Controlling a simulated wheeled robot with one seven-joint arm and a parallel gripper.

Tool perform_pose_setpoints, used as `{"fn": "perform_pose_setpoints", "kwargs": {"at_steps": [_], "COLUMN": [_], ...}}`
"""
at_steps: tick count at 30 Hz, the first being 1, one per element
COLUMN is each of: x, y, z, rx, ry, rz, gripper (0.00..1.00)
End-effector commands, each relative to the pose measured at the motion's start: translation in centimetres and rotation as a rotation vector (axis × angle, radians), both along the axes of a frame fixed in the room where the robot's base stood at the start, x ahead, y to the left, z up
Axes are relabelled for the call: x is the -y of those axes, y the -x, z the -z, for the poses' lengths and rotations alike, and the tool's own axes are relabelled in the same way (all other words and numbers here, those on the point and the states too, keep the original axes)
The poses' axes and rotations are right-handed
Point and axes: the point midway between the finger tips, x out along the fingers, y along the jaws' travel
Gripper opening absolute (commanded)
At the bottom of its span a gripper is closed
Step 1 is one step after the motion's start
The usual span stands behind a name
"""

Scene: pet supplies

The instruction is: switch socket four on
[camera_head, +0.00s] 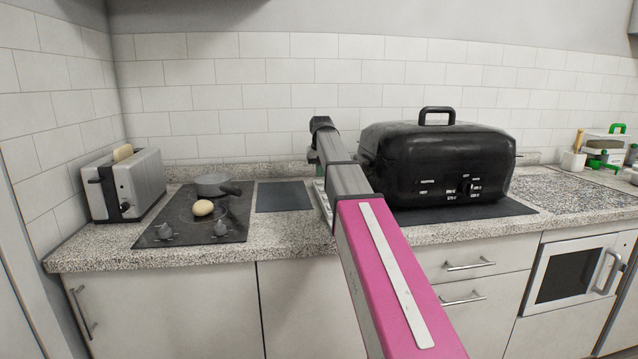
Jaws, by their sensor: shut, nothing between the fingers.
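A pale grey strip-like thing (321,197) lies on the counter and shows only as a narrow edge left of my arm. It may be the socket strip, but my arm covers most of it. I cannot make out socket four, its switch or its state. My gripper (314,158) is at the far end of my pink and grey arm, above the back of the counter near that strip. It is shut and empty. Its fingertips are mostly hidden behind the arm, and I cannot tell whether they touch anything.
A large black roaster (436,160) stands close right of my arm on a dark mat (515,208). Left are a dark flat board (283,196), a hob (225,228) with a pan (212,184) and a round pale item (202,208), and a toaster (142,185). The tiled wall (240,95) is behind.

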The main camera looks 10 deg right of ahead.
Motion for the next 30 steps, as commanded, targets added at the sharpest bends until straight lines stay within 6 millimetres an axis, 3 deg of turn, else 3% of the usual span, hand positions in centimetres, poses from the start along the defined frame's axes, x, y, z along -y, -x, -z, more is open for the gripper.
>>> {"fn": "perform_pose_setpoints", "kwargs": {"at_steps": [30], "x": [0.0], "y": [0.01], "z": [0.63], "rx": [0.0], "ry": [0.0], "rz": [0.0], "gripper": [0.0]}}
